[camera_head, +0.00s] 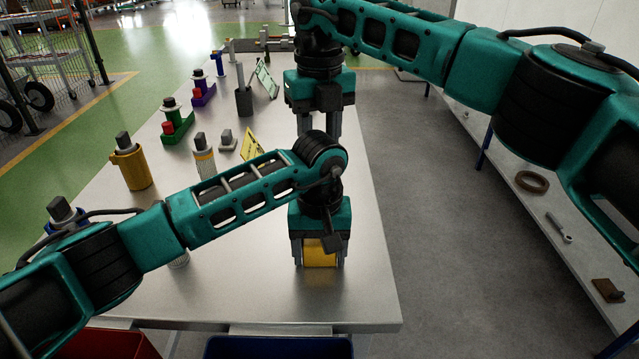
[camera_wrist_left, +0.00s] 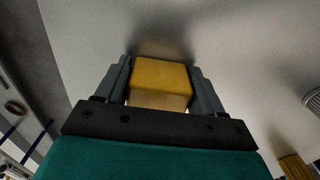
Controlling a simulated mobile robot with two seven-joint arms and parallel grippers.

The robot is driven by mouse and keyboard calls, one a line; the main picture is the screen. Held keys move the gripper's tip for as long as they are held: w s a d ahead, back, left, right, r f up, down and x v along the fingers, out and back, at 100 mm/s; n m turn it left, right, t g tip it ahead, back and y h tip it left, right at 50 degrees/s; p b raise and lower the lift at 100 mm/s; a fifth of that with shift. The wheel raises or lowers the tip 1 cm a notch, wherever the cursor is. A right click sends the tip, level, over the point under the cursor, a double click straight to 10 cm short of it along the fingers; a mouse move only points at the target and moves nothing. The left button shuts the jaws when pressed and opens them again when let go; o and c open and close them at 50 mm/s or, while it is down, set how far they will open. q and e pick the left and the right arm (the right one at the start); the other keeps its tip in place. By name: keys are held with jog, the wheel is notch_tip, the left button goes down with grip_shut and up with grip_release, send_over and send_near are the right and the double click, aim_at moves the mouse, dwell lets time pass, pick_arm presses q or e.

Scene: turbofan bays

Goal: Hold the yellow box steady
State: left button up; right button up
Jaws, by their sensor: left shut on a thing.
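The yellow box (camera_head: 319,257) is low over the near right part of the grey metal table (camera_head: 225,290). My left gripper (camera_head: 320,262) points down with a finger on each side of the box and is shut on it. The left wrist view shows the box (camera_wrist_left: 160,76) held between the two grey fingers (camera_wrist_left: 160,88). I cannot tell whether its underside touches the table. My right gripper (camera_head: 320,126) points down farther back, at the table's right edge. Its fingers stand apart with nothing seen between them; their tips are partly hidden behind my left arm.
A yellow cylindrical part (camera_head: 132,168), a green part (camera_head: 176,126) and a purple part (camera_head: 202,91) stand along the left side. A yellow sign (camera_head: 252,145) stands mid-table. Red (camera_head: 108,343) and blue (camera_head: 278,347) bins are at the front edge. Bare tabletop surrounds the box.

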notch_tip(320, 180, down, 12)
jog(key=m, duration=1.3)
jog(key=shift+m, duration=0.3)
grip_shut()
